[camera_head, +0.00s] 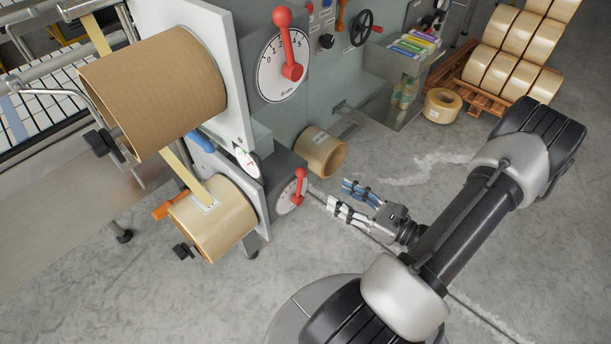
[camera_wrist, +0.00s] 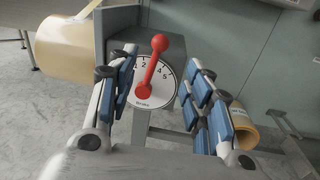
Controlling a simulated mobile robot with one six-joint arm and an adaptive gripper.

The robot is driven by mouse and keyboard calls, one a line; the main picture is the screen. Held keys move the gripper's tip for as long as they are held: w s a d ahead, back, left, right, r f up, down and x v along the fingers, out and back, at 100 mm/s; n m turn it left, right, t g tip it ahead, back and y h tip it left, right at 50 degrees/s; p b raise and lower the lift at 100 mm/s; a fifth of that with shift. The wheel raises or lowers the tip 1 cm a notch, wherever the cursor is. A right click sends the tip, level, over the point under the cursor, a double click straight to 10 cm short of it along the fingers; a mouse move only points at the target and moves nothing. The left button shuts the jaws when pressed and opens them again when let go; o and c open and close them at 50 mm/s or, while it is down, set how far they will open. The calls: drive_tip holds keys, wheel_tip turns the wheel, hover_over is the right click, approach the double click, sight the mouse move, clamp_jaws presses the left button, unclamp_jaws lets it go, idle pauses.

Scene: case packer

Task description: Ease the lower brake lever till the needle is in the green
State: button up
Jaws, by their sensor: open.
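The lower brake lever (camera_head: 299,186) is red with a round knob, on a white numbered dial (camera_head: 287,196) on the lower grey housing. In the wrist view the lever (camera_wrist: 152,66) points up and slightly right, in front of its dial (camera_wrist: 164,88). My gripper (camera_head: 348,202) is open and empty, to the right of the lever. In the wrist view its blue-padded fingers (camera_wrist: 160,93) stand on either side of the dial, apart from the lever. A small white gauge (camera_head: 246,161) with a green part sits above left of the lower dial; its needle is too small to read.
An upper red lever (camera_head: 287,45) stands on a larger dial (camera_head: 283,66). A full tape roll (camera_head: 213,218) hangs left of the lower dial, below a large cardboard core (camera_head: 155,92). A loose roll (camera_head: 320,152) lies behind the lower lever.

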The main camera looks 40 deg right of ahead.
sight(306, 174)
drive_tip(key=w, duration=0.4)
drive_tip(key=w+a+b, duration=0.1)
drive_tip(key=w, duration=0.3)
drive_tip(key=w+a, duration=0.1)
drive_tip(key=w, duration=0.2)
drive_tip(key=shift+w+a+b, duration=0.1)
drive_tip(key=shift+w+b, duration=0.3)
clamp_jaws()
